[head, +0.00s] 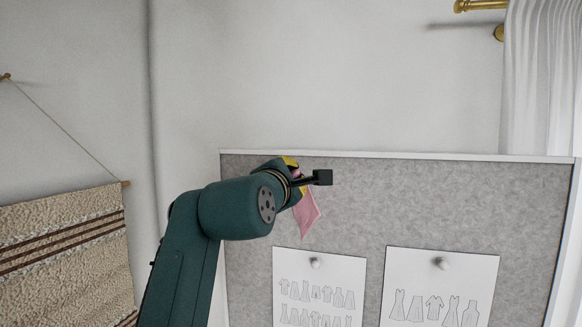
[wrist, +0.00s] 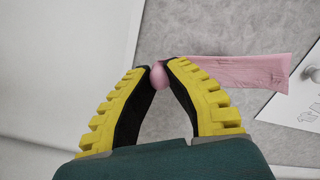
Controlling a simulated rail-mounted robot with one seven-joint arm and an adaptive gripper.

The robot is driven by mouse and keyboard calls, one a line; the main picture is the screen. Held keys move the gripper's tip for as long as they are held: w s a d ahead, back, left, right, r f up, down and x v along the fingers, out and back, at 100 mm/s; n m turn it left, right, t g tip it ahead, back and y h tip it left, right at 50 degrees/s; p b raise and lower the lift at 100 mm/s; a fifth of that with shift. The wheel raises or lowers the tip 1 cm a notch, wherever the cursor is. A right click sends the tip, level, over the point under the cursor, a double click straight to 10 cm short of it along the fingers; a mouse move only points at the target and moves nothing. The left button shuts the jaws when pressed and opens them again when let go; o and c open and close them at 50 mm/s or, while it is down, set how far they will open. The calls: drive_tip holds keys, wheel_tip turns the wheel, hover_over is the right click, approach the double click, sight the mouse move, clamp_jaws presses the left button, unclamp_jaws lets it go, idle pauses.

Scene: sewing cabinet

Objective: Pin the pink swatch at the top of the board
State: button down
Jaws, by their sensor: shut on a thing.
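The pink swatch (head: 307,213) hangs in front of the upper left part of the grey board (head: 430,200) in the head view, just below my gripper (head: 296,174). In the wrist view the swatch (wrist: 240,72) stretches to the right from the fingertips as a pink strip with the board behind it. My gripper's yellow and black fingers (wrist: 159,72) are closed around a round pink pin head (wrist: 159,77) at the swatch's end. Whether the pin touches the board is hidden behind the fingers and arm.
Two white sheets with clothing drawings, the left sheet (head: 318,275) and the right sheet (head: 440,262), are pinned lower on the board. The board's upper right is bare. A woven hanging (head: 60,250) is at left, a white curtain (head: 540,80) at right.

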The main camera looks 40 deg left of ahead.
drive_tip(key=shift+p+x, duration=0.35)
drive_tip(key=shift+x, duration=1.85)
drive_tip(key=shift+s+f+b, duration=0.15)
drive_tip(key=shift+b, duration=0.25)
drive_tip(key=shift+s+d+b, duration=0.1)
drive_tip(key=shift+b, duration=0.25)
drive_tip(key=b+v, duration=0.2)
drive_tip(key=b, duration=0.2)
drive_tip(key=shift+s+d, duration=0.15)
drive_tip(key=shift+s, duration=0.05)
drive_tip(key=shift+b+v, duration=1)
drive_tip(key=shift+b, duration=0.2)
